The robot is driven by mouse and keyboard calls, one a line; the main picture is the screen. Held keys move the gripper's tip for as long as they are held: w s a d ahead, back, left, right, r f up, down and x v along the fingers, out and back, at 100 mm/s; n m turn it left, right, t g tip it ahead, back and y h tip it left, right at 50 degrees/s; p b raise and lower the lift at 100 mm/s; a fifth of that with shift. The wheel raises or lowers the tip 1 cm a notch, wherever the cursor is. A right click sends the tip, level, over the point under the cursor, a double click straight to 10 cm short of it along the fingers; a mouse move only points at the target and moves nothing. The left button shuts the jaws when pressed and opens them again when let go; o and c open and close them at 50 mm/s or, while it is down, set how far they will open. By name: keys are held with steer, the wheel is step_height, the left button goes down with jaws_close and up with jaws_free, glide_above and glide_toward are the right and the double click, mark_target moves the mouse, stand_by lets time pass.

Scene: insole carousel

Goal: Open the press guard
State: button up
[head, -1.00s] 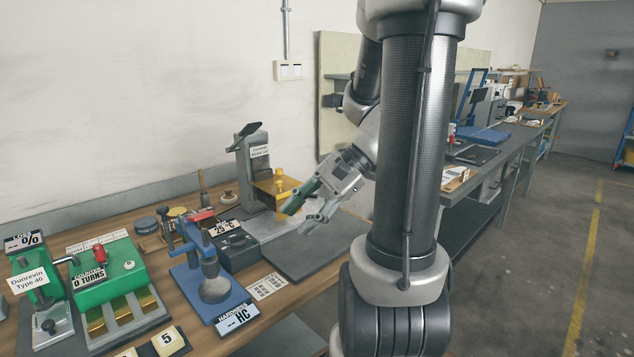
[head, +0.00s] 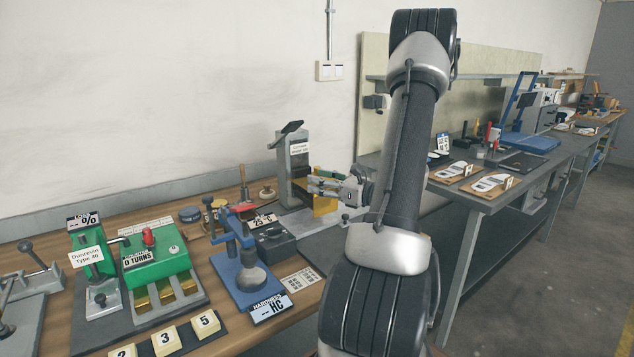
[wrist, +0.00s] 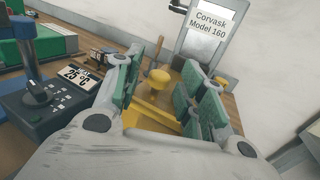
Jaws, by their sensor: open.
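The press (head: 292,168) is a grey upright frame labelled Corvask Model 160, on the wooden bench in the head view. Its label plate (wrist: 208,25) shows at the top of the wrist view. The yellow guard (head: 324,206) sits at the front of the press, partly hidden behind my gripper. In the wrist view the yellow guard (wrist: 152,118) carries a round yellow knob (wrist: 157,78). My gripper (wrist: 163,85) is open, with green-padded fingers to the left and right of the knob. I cannot tell whether either finger touches it. My gripper (head: 318,186) is also at the guard in the head view.
A dark control box (head: 273,241) reading 25 °C stands left of the press. A blue hardness tester (head: 240,268) and a green Dunrevin machine (head: 158,262) stand further left. Another workbench (head: 470,200) with insoles on boards is at the right.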

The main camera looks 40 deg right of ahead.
steer(key=shift+w+a, duration=0.2)
steer(key=shift+w, duration=0.5)
jaws_close()
steer(key=shift+s+d, duration=0.1)
